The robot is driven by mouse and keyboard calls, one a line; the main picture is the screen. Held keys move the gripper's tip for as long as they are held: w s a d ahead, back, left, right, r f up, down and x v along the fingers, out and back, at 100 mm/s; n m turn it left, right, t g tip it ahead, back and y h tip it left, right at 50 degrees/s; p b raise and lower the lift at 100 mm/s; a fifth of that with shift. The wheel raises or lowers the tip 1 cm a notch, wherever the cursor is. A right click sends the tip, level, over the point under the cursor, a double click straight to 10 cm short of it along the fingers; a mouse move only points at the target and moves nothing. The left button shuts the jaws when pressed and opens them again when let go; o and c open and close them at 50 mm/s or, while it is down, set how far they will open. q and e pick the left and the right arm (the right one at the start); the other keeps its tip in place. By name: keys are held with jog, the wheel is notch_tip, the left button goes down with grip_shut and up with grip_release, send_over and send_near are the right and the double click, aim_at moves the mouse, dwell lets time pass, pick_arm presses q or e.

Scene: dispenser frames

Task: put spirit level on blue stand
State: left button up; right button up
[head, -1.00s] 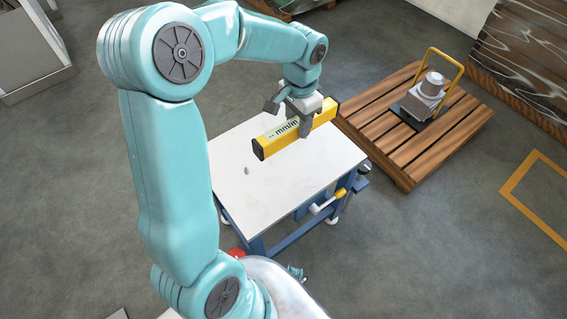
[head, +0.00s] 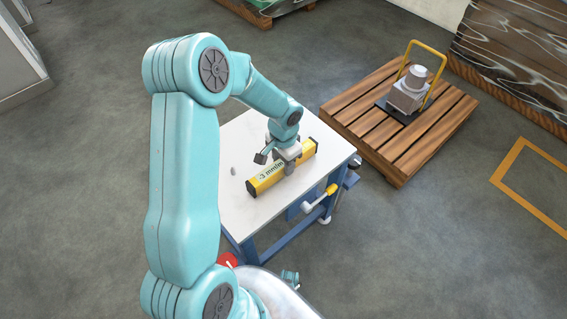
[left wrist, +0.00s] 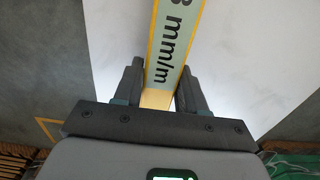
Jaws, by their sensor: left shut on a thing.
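The spirit level (head: 268,178) is a long yellow bar with a pale label reading mm/m. My left gripper (head: 284,163) is shut on it near its middle. The blue stand (head: 325,160) has a white flat top on a blue frame. The level lies low over the stand's top, within its edges; I cannot tell whether it touches. In the left wrist view the level (left wrist: 174,55) runs between the two dark fingers of the gripper (left wrist: 158,85), with the white top behind it.
A small grey thing (head: 233,170) lies on the white top, left of the level. A wooden pallet (head: 375,145) with a grey machine (head: 408,92) stands to the right.

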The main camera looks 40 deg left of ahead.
pick_arm(q)
jog(key=shift+f, duration=0.2)
jog(key=o, duration=1.2)
jog(key=shift+r, duration=0.1)
